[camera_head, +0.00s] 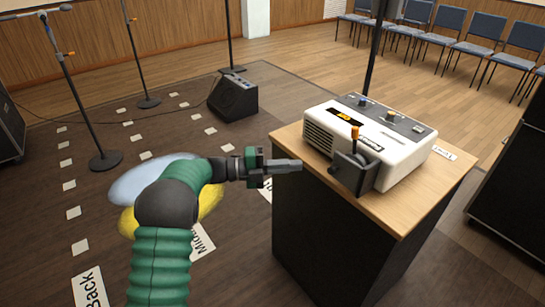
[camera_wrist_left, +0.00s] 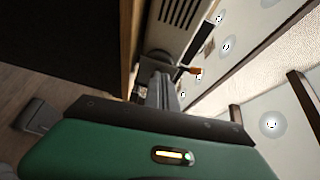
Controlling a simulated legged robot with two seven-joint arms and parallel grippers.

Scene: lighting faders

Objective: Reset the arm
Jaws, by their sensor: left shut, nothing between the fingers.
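My left arm reaches in from the lower left in the head view, green and dark grey. Its gripper (camera_head: 298,166) is shut and empty, at the left edge of the wooden-topped stand, left of the white control box (camera_head: 400,155). The box carries a dark bracket (camera_head: 353,170) on its near side, with an orange-tipped lever (camera_head: 354,133) standing up. The gripper appears apart from the lever. In the left wrist view the closed fingers (camera_wrist_left: 162,90) point toward the box (camera_wrist_left: 185,20), and the orange tip (camera_wrist_left: 196,71) shows just beyond them. My right gripper is out of view.
The wooden stand top (camera_head: 440,180) has free room around the box. A microphone stand (camera_head: 105,160) and a black floor speaker (camera_head: 233,97) stand to the left. A dark cabinet (camera_head: 515,190) is at the right. Blue chairs (camera_head: 480,35) line the back.

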